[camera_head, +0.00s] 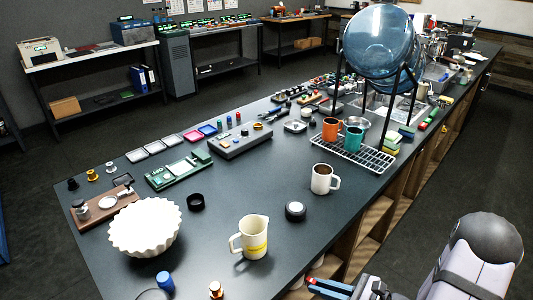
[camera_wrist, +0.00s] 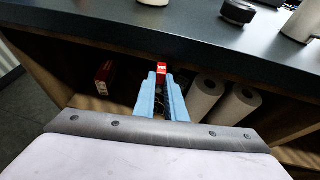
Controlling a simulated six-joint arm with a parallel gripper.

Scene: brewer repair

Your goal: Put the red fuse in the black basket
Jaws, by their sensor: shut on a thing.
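My gripper (camera_wrist: 161,84) has its blue fingers shut on the red fuse (camera_wrist: 161,70), a small red block with a pale mark at the fingertips. In the head view my gripper (camera_head: 322,288) is at the bottom edge, with the red fuse (camera_head: 311,280) at its tip. It is outside the counter's front edge, by the open shelves. A small black round open cup (camera_head: 196,202), which may be the black basket, stands on the counter right of the white fluted bowl. It is well apart from my gripper.
The dark counter (camera_head: 180,245) lies above the shelf (camera_wrist: 60,60) that my gripper faces. A red box (camera_wrist: 103,78) and white rolls (camera_wrist: 205,98) are on the shelf. A cream jug (camera_head: 254,238), a white mug (camera_head: 323,179) and a black round piece (camera_head: 295,211) stand near the counter's front.

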